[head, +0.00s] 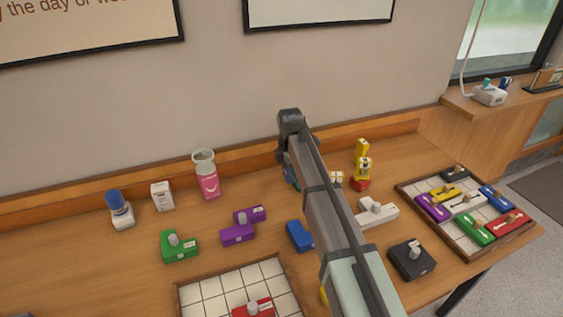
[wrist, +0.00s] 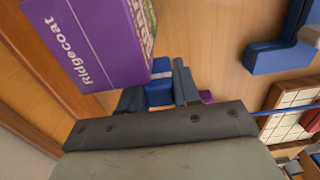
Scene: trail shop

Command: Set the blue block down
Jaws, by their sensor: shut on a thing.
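In the wrist view, my gripper (wrist: 158,88) is shut on a blue block (wrist: 159,94), which shows between the two dark fingers. The block's underside and whatever lies below it are hidden. In the head view my arm hides most of the gripper and the block. Another blue piece (head: 300,236) lies on the table in the head view, left of my arm; a blue angled piece (wrist: 280,55) shows at the upper right of the wrist view.
A purple box marked Ridgecoat (wrist: 90,45) is close beside the fingers in the wrist view. Purple pieces (head: 238,234), a green piece (head: 179,248) and a gridded tray (head: 205,292) lie left of my arm. A filled tray (head: 408,193) is at right.

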